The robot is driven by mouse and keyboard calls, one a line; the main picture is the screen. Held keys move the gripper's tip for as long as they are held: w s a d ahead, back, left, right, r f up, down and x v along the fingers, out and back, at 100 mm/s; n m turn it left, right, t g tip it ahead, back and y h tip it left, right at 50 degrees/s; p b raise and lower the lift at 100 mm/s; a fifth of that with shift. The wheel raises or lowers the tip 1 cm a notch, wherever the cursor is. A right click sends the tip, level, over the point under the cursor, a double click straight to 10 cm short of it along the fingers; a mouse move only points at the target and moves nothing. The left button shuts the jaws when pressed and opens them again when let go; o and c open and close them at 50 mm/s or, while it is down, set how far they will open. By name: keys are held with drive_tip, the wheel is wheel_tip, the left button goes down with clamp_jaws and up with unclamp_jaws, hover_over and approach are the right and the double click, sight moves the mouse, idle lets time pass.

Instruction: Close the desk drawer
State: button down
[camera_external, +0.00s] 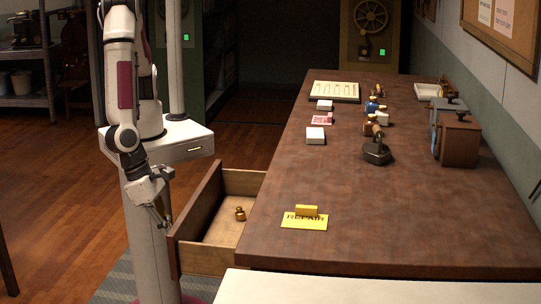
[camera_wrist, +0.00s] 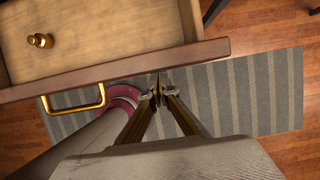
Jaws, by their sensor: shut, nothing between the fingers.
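The desk drawer (camera_external: 197,222) stands pulled out from the left side of the brown desk (camera_external: 400,215). In the wrist view the top edge of its front panel (camera_wrist: 120,68) runs across the picture, with a brass handle (camera_wrist: 77,103) on its outer face. A small brass weight (camera_external: 240,213) lies inside the drawer; it also shows in the wrist view (camera_wrist: 40,41). My gripper (camera_external: 165,222) is shut and empty. It is outside the drawer, close to the front panel; in the wrist view its fingertips (camera_wrist: 157,90) are to the right of the handle. I cannot tell whether they touch the panel.
A yellow REPAIR sign (camera_external: 304,221) stands near the desk's front left edge. A striped rug (camera_wrist: 250,90) covers the floor below the drawer.

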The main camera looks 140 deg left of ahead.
drive_tip(key=w+a, duration=1.4)
drive_tip(key=shift+w+a, duration=0.1)
drive_tip(key=shift+s+d, duration=1.65)
drive_tip(key=shift+d, duration=0.05)
drive_tip(key=v, duration=1)
